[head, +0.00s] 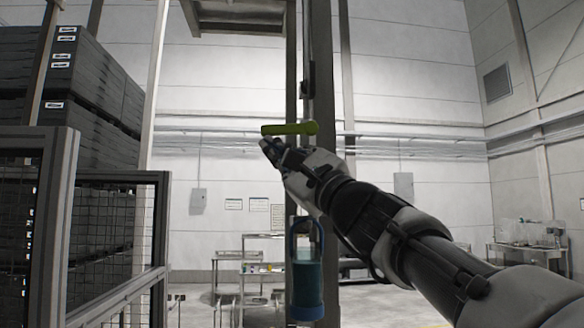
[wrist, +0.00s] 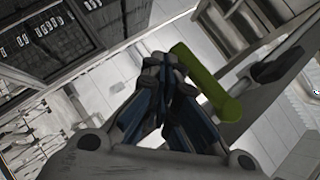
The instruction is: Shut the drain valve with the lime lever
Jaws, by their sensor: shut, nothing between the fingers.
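The lime lever (head: 290,129) lies almost level in the head view. Its thicker end is at the right, in front of a grey vertical post. My gripper (head: 264,145) is shut and empty, with its fingertips just below the lever's left end. In the wrist view the lever (wrist: 205,82) runs diagonally just right of my shut fingers (wrist: 160,62), with its rounded thick end at the lower right. I cannot tell whether the fingertips touch the lever. The valve body behind the lever is not clearly visible.
A blue-framed cylinder (head: 307,275) hangs by the post (head: 326,180) below my arm. A dark mesh fence (head: 160,230) and stacked grey crates (head: 85,75) stand at the left. Metal tables (head: 262,252) are in the background. The space left of the lever looks clear.

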